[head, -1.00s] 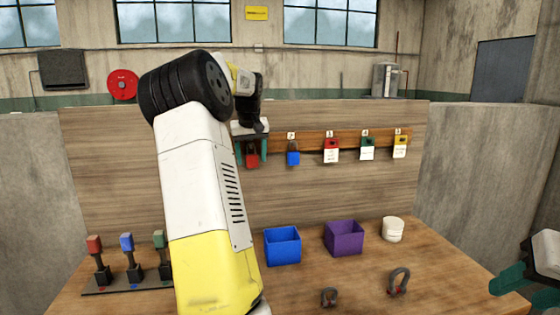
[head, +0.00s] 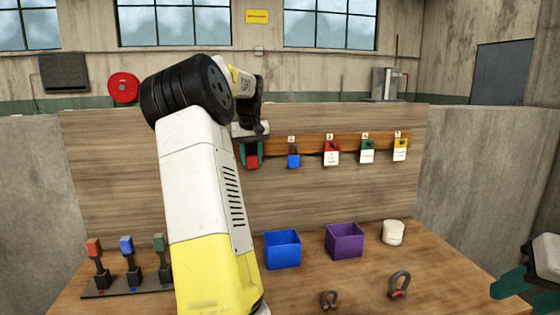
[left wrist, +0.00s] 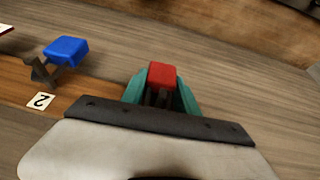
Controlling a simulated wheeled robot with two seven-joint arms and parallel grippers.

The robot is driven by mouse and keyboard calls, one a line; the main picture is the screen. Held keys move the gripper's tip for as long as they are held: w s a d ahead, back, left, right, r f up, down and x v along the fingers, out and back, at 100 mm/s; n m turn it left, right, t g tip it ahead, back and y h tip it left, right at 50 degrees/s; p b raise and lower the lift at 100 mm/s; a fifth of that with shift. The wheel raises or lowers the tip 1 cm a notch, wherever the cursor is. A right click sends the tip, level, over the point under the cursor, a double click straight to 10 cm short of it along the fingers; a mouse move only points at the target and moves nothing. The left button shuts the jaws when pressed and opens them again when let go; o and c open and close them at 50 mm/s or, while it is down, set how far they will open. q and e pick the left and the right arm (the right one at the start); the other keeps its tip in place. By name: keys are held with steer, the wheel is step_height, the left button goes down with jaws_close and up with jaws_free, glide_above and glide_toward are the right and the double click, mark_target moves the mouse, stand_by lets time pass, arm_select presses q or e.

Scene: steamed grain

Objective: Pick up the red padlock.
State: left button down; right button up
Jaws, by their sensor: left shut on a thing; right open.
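The red padlock (head: 251,161) is at the left end of the wooden rail on the back board. It also shows in the left wrist view (left wrist: 162,75), between the teal fingers. My left gripper (head: 251,150) is shut on it, with the fingers on both sides of its dark shackle. The gripper hides the hook behind, so I cannot tell whether the padlock still hangs on it. My right gripper (head: 511,284) is at the right edge of the head view, open and empty, partly out of frame.
A blue padlock (head: 293,161) hangs to the right, then several tagged items on the rail (head: 312,142). A blue bin (head: 282,250), a purple bin (head: 344,240), a white cup (head: 393,232) and two shackles (head: 398,284) stand on the table. Switch levers (head: 127,265) stand at left.

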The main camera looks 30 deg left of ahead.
arm_select(q)
steer(key=s+d, duration=0.9)
steer(key=s, duration=0.6)
steer(key=shift+s+d+r, duration=0.15)
steer(key=shift+d+r, duration=0.05)
steer(key=shift+r, duration=0.25)
steer(key=shift+f, duration=0.1)
